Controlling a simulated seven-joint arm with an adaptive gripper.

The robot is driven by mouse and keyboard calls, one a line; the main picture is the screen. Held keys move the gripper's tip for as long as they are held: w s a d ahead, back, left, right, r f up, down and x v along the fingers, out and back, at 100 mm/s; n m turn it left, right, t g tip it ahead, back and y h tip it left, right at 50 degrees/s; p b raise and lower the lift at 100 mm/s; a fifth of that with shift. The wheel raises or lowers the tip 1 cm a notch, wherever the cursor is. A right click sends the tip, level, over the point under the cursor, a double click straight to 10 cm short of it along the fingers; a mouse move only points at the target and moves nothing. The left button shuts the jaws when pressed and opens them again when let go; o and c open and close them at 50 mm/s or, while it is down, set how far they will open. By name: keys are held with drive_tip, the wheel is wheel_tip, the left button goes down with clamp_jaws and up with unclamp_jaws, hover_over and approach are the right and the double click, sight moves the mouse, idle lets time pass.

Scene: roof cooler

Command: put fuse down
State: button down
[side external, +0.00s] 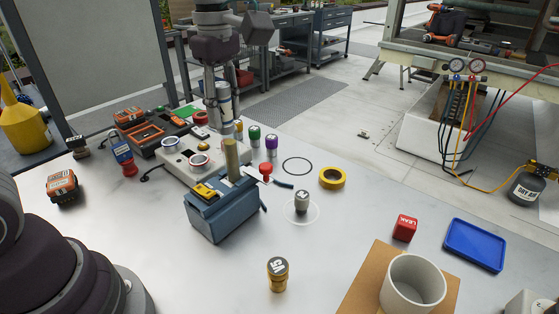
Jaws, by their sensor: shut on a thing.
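My gripper (222,98) is at the upper middle of the side external view, pointing down. It is shut on a pale cylinder with a bluish band, which I take to be the fuse (224,97). The fuse is roughly upright between the fingers, and its lower end is above or in front of the light grey box (178,161) with round openings. I cannot tell whether it touches anything below.
A blue vise (222,212) holding a brass-coloured bar (231,158) stands in front of the box. Green (255,136) and purple (271,146) capped cylinders stand to the right.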

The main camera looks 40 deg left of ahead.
drive_tip(key=s+a, duration=0.2)
drive_tip(key=a, duration=0.7)
drive_tip(key=n, duration=0.1)
hover_over(169, 208)
wheel_tip(169, 208, down, 21)
drive_tip(key=shift+r, duration=0.1)
drive_tip(key=c, duration=0.9)
unclamp_jaws()
drive_tip(key=shift+o, duration=0.2)
